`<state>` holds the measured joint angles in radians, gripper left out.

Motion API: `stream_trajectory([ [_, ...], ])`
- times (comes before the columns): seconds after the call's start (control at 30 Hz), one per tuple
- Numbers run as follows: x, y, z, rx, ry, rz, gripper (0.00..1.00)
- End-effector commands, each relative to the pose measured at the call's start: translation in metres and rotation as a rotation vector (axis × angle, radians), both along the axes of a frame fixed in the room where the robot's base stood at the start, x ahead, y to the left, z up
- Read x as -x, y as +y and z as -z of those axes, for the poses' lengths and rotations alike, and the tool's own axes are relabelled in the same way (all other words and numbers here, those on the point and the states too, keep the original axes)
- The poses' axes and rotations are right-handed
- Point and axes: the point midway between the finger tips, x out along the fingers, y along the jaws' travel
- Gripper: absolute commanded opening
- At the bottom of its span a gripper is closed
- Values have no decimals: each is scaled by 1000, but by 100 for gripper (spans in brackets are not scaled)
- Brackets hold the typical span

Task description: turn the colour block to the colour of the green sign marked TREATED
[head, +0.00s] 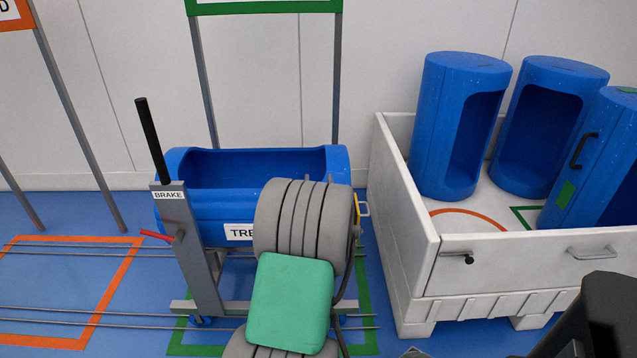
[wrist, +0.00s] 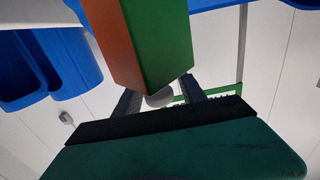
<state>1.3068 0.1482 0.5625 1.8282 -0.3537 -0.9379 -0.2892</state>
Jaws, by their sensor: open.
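The colour block (wrist: 158,40) fills the top middle of the wrist view, with an orange face on the left and a green face on the right. In the head view it is hidden behind my arm. My gripper (wrist: 160,92) is open, its two dark fingers at the block's near end, on either side of a grey round piece. I cannot tell whether they touch the block. The green sign (head: 265,7) stands behind the carrier, only its lower edge showing. The carrier holds a blue tub (head: 215,205) with a label partly covered by my arm, reading "TRE".
A black-gripped BRAKE lever (head: 152,140) rises at the carrier's left. A white crate (head: 405,220) with several blue tubs (head: 455,125) stands at the right. An orange sign (head: 15,15) is at the left, above an empty orange floor outline (head: 105,295) crossed by rails.

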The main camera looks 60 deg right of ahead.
Motion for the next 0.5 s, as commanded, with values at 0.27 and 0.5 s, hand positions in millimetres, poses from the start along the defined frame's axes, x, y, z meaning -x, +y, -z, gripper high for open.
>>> stream_trajectory([
  [0.27, 0, 0, 0, 0, 0, 0, 31],
  [0.5, 0, 0, 0, 0, 0, 1, 11],
])
